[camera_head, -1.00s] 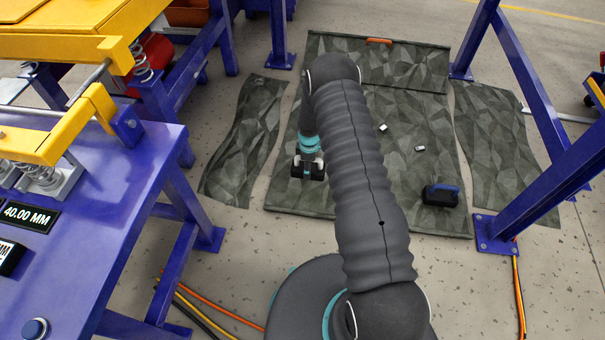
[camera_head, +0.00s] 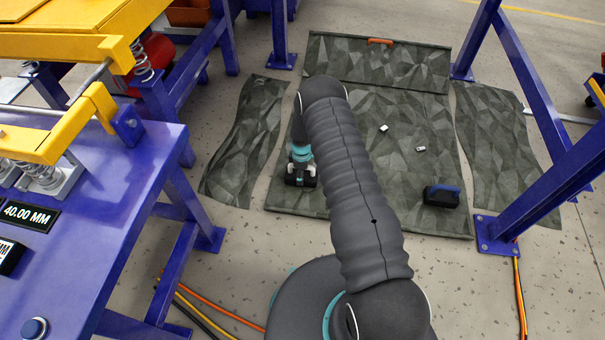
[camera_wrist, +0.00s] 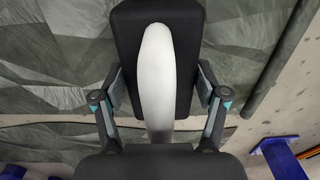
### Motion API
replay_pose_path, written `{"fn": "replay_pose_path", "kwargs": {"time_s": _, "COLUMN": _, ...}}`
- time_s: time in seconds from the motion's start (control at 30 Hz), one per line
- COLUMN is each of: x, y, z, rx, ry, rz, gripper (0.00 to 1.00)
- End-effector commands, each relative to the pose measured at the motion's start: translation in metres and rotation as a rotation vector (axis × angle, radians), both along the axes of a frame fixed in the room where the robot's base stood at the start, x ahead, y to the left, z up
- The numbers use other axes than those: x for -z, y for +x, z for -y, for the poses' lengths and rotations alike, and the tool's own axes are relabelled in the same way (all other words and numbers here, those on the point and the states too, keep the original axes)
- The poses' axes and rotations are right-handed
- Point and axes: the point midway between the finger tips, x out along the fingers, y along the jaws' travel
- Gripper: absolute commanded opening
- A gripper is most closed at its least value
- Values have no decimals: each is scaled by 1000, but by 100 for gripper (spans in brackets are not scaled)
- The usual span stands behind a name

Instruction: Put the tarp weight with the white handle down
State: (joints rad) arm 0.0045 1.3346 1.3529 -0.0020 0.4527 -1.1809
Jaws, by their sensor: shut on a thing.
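The tarp weight with the white handle shows large in the wrist view, a black block (camera_wrist: 122,35) with a white handle (camera_wrist: 156,75) along its middle. My gripper (camera_wrist: 157,92) is shut on the white handle, one finger on each side. In the head view my gripper (camera_head: 301,163) holds the weight (camera_head: 300,180) low at the left front part of the camouflage tarp (camera_head: 345,195). I cannot tell whether the weight's underside touches the tarp.
A black weight with a blue handle (camera_head: 441,196) stands on the tarp's front right. An orange handle (camera_head: 380,41) lies at the back. Two small pale pieces (camera_head: 383,128) (camera_head: 420,149) lie mid-tarp. Blue frame legs (camera_head: 497,232) stand right, a blue bench (camera_head: 110,200) left.

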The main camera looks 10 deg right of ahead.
Motion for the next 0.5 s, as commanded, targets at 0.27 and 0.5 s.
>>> {"fn": "replay_pose_path", "kwargs": {"time_s": 0.27, "x": 3, "y": 0, "z": 0, "rx": 0, "ry": 0, "rz": 0, "gripper": 82}}
{"fn": "replay_pose_path", "kwargs": {"time_s": 0.5, "x": 3, "y": 0, "z": 0, "rx": 0, "ry": 0, "rz": -1, "gripper": 98}}
